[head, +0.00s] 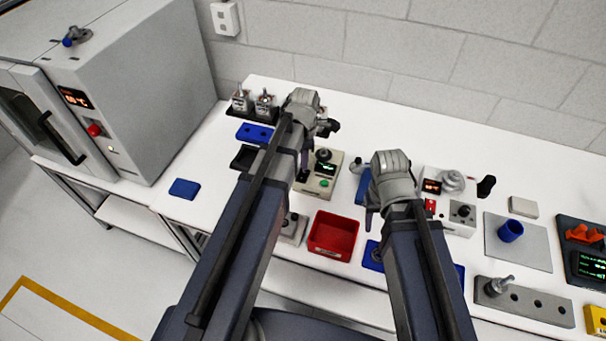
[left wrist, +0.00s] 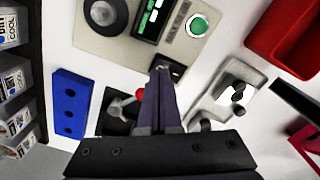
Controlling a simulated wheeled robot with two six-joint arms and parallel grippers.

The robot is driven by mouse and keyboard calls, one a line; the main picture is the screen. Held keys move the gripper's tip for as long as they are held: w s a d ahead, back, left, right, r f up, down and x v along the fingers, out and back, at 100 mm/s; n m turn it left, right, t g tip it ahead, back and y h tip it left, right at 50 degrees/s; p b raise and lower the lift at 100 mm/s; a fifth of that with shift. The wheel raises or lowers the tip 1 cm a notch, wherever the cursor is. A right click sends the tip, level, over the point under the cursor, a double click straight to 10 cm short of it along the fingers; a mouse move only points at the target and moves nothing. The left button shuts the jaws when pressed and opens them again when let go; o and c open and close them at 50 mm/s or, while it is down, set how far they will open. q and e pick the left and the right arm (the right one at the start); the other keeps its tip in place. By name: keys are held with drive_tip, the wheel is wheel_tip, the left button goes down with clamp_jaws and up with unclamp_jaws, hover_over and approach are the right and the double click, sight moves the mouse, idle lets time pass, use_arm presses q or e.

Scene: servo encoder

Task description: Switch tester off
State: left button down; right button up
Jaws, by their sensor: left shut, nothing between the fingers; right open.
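The tester is a beige box (head: 325,172) in the middle of the bench. In the left wrist view the tester (left wrist: 215,50) shows a dark dial, a lit green display, a green button and a black rocker switch (left wrist: 172,68). My left gripper (left wrist: 162,72) is shut and empty, its tips right at the rocker and overlapping it; I cannot tell whether they touch.
A red bin (head: 333,236) stands in front of the tester. A grey switch unit (left wrist: 228,92) and a blue block with holes (left wrist: 69,103) flank the fingers. An oven (head: 130,90) is at left; other devices fill the right side. The back strip of bench is clear.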

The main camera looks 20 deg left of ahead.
use_arm(q)
drive_tip(key=shift+f+b, duration=0.9)
use_arm(e)
drive_tip(key=shift+f, duration=0.9)
use_arm(q)
drive_tip(key=shift+r, duration=0.15)
use_arm(e)
drive_tip(key=shift+r, duration=0.15)
use_arm(q)
wheel_tip(320, 180, up, 7)
drive_tip(key=p, duration=0.7)
use_arm(e)
wheel_tip(320, 180, up, 7)
